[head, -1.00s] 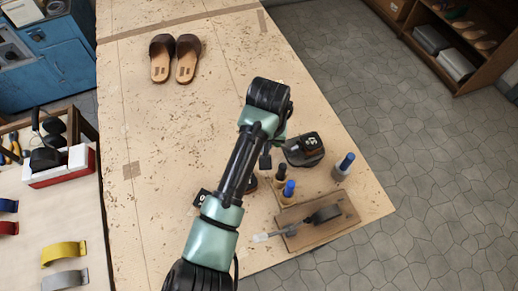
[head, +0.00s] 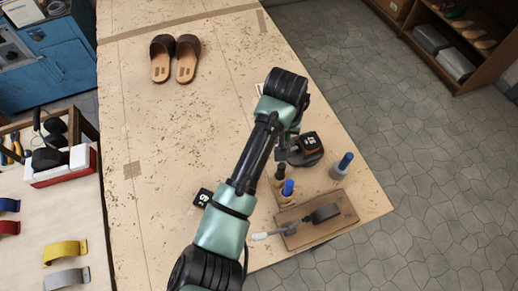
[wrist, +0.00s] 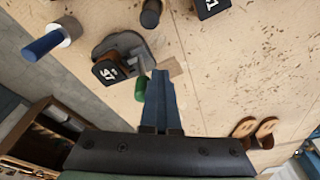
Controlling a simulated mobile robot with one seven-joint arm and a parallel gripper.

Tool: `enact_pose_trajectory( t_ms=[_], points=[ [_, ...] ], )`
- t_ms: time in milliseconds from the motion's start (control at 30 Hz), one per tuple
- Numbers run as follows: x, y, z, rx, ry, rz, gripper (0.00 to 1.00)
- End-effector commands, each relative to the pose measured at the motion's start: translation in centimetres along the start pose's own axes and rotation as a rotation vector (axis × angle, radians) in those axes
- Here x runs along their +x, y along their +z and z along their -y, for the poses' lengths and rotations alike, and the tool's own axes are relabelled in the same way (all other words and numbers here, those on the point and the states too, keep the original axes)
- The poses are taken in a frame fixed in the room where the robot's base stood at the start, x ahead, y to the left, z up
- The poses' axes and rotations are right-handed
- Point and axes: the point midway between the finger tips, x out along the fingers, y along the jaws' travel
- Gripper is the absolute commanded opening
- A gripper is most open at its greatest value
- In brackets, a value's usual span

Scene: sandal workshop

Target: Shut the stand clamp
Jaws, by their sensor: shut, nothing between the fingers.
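A black device with a rounded base and a numbered block (head: 309,146) stands on the table right of my arm; I take it to be the stand clamp, but cannot be sure. In the wrist view this device (wrist: 122,50) lies just left of the fingertips, with a grey part on the side facing them. Whether its jaw is open is not clear. My gripper (wrist: 160,76) is shut and empty, pointing down beside it; contact cannot be judged. In the head view my gripper (head: 281,155) is partly hidden by my arm.
A second numbered block (head: 201,198) lies left of my arm. Sandals (head: 174,60) lie at the back; the table between is clear.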

Motion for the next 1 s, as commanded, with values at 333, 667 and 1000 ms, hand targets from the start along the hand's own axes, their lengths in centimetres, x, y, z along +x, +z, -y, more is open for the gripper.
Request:
enact_pose_trajectory(
  t_ms=[333,667,1000],
  points=[
    [1.4,1.2,-1.5,0.01,0.012,0.043,0.0],
    [-1.9,0.8,-1.1,0.009,0.012,0.044,0.0],
    [-5.7,0.1,-0.4,0.007,0.01,0.035,0.0]
  ],
)
